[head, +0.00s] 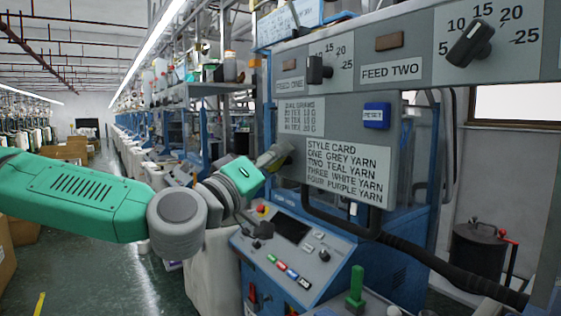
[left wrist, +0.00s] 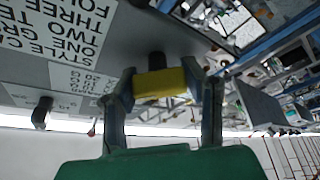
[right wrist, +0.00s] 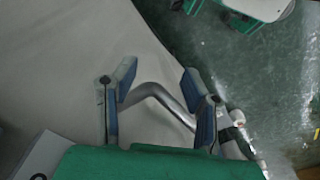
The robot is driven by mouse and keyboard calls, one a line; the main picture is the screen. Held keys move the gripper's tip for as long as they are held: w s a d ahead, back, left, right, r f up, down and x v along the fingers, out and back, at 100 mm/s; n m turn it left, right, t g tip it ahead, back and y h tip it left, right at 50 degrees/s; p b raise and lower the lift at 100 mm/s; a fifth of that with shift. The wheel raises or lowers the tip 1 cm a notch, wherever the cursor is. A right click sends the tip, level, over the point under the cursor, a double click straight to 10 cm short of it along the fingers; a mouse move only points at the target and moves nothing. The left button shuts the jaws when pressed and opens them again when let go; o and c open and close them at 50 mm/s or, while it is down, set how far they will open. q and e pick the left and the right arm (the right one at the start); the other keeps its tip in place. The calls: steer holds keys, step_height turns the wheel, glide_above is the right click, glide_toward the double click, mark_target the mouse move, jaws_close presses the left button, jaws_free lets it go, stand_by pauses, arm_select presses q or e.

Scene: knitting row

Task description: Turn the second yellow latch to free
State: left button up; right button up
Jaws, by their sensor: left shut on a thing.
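A yellow latch (left wrist: 160,83) shows in the left wrist view, with a dark mount behind it on the grey machine panel. The fingers of my left gripper (left wrist: 158,88) are shut on it, one on each side. In the head view my left gripper (head: 274,157) reaches the panel's left edge, left of the style card, and mostly hides the latch. I cannot tell the latch's turned angle. My right gripper (right wrist: 157,78) shows only in the right wrist view. It is open and empty, with a bent metal bar seen beyond its fingers.
The panel carries a feed one dial (head: 318,70), a feed two dial (head: 470,44), a blue reset button (head: 376,115) and a style card (head: 346,171). A blue control console (head: 300,262) with a green-handled lever (head: 355,288) stands below. The aisle floor (head: 140,270) is open at left.

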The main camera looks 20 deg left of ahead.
arm_select(q)
steer(key=n, duration=0.1)
steer(key=n+y, duration=0.1)
steer(key=n, duration=0.1)
steer(key=n+y+p, duration=0.1)
steer(key=n, duration=0.1)
steer(key=shift+f+g, duration=0.25)
steer(key=shift+g, duration=0.15)
steer(key=n+g+y+p, duration=0.1)
steer(key=n, duration=0.3)
steer(key=shift+f+n+p, duration=0.15)
steer(key=shift+n+p, duration=0.15)
steer(key=shift+f+g, duration=0.1)
steer(key=shift+g, duration=0.2)
steer(key=o, duration=0.9)
steer(key=shift+n, duration=0.3)
steer(key=o, duration=0.3)
steer(key=shift+a, duration=0.15)
steer(key=shift+s+a+r, duration=0.15)
steer(key=shift+a+r, duration=0.05)
steer(key=shift+a, duration=0.1)
